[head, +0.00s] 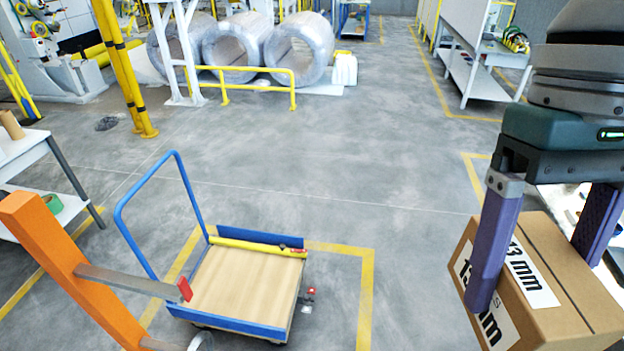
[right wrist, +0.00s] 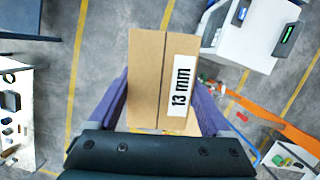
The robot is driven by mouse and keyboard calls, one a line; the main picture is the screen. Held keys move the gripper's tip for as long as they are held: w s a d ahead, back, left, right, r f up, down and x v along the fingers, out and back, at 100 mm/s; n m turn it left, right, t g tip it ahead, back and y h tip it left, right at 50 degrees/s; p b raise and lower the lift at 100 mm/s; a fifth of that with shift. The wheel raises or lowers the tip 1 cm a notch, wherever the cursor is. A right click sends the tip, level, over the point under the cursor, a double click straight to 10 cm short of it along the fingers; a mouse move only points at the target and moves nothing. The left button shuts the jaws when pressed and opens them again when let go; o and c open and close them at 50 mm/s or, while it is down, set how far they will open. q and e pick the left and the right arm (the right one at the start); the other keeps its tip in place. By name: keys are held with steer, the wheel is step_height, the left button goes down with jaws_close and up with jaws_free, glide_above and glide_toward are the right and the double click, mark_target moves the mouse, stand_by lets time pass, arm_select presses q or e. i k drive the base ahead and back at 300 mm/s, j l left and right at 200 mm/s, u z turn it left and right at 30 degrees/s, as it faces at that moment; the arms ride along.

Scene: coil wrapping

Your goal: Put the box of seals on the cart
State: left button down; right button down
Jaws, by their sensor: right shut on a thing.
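The box of seals (head: 570,305) is a brown cardboard box with white "13 mm" labels, at the lower right of the head view. My right gripper (head: 535,245) is shut on it, with a purple finger on either side, and holds it up in front of me. In the right wrist view the box (right wrist: 147,75) sits between the fingers of the gripper (right wrist: 165,105). The cart (head: 240,285) stands on the floor at the lower middle left of the head view. It has a wooden deck, blue edges and a blue push handle. My left gripper is not in view.
A yellow bar (head: 250,244) lies along the cart's far edge. An orange post (head: 60,265) with a grey arm stands before the cart's left side. A yellow guard rail (head: 255,85) fronts wrapped coils (head: 240,45) at the back. The middle floor is clear.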

mark_target(248, 315)
steer(key=i, duration=1.75)
steer(key=i+u, duration=0.2)
steer(key=i, duration=0.25)
steer(key=i+l+u, duration=0.15)
steer(key=i, duration=0.25)
steer(key=i+l+u, duration=0.2)
steer(key=i, duration=0.25)
steer(key=u, duration=3.15)
